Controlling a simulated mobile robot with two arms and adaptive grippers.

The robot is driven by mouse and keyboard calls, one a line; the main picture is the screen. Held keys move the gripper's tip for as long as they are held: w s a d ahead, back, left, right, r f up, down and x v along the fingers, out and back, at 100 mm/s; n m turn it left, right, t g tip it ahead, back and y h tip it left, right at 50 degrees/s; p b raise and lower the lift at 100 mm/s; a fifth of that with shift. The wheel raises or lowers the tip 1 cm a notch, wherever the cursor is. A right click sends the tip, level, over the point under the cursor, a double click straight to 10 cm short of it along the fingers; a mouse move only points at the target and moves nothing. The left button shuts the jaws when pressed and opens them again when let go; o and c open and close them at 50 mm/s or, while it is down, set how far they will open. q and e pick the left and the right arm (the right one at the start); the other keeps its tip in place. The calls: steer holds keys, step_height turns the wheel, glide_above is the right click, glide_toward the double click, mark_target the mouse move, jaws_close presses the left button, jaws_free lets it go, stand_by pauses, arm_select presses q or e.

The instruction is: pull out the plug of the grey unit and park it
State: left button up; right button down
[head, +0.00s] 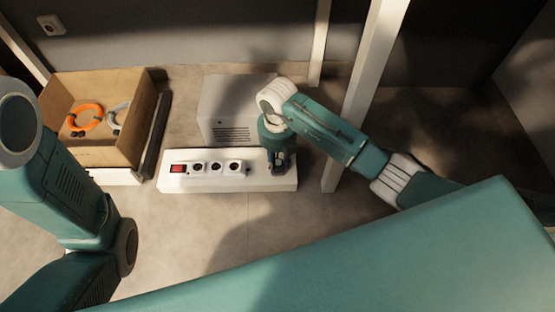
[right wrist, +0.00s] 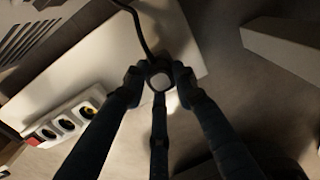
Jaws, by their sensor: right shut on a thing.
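The grey unit (head: 232,108) stands behind a white board (head: 215,184) that carries a socket strip (head: 215,168) with a red switch at its left end. My right gripper (head: 278,166) is over the right part of the board, to the right of the strip. In the right wrist view my right gripper (right wrist: 158,78) is shut on the plug (right wrist: 160,81), a small dark piece with a pale round face. A dark cable (right wrist: 136,27) runs up from it. Whether the plug touches the board is unclear. The strip's sockets (right wrist: 66,124) look empty. My left gripper is outside the picture.
A cardboard carton (head: 98,154) with an orange cable coil (head: 86,117) and a grey coil (head: 117,116) stands to the left. A pale upright post (head: 362,95) rises right of the board. The floor in front of the board is clear.

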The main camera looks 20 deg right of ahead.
steer(key=c, duration=1.3)
jaws_free()
